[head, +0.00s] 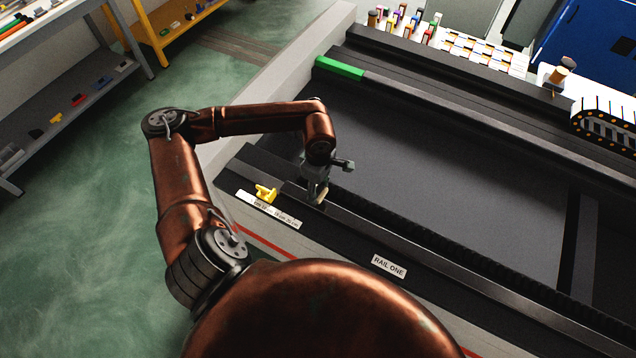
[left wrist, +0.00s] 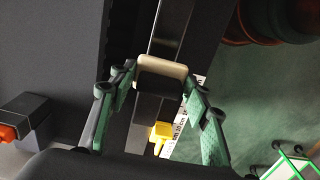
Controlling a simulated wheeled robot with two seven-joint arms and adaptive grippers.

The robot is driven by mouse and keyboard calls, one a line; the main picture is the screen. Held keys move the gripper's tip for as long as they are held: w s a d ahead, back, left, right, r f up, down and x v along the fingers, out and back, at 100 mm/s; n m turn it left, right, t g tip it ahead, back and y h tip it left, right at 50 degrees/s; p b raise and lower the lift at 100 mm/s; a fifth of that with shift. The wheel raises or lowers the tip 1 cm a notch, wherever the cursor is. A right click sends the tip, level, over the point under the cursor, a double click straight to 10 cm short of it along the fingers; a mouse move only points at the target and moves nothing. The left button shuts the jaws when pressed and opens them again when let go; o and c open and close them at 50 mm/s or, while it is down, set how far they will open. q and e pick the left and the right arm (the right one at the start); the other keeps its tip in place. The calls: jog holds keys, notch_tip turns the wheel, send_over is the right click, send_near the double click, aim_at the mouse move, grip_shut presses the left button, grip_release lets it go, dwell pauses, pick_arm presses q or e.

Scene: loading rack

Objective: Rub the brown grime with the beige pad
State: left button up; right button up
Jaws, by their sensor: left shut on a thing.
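My left gripper (head: 316,190) is low over the front rail (head: 370,222) in the head view. In the left wrist view its two green fingers (left wrist: 160,76) are shut on the beige pad (left wrist: 162,69), one on each side of it. The pad also shows in the head view as a small pale edge (head: 321,197) below the gripper, at or just above the dark rail. I cannot tell whether it touches the rail. I cannot make out any brown grime in either view. My right gripper is out of view.
A yellow part (head: 265,193) sits on the rail left of the gripper, near a white label strip (head: 270,209). A "RAIL ONE" label (head: 388,265) is further right. A green block (head: 338,68) is on the far rail. The dark bed (head: 430,150) between the rails is clear.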

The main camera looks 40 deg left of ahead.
pick_arm(q)
jog(key=shift+r+p, duration=0.45)
jog(key=shift+r, duration=0.95)
jog(key=shift+d, duration=0.1)
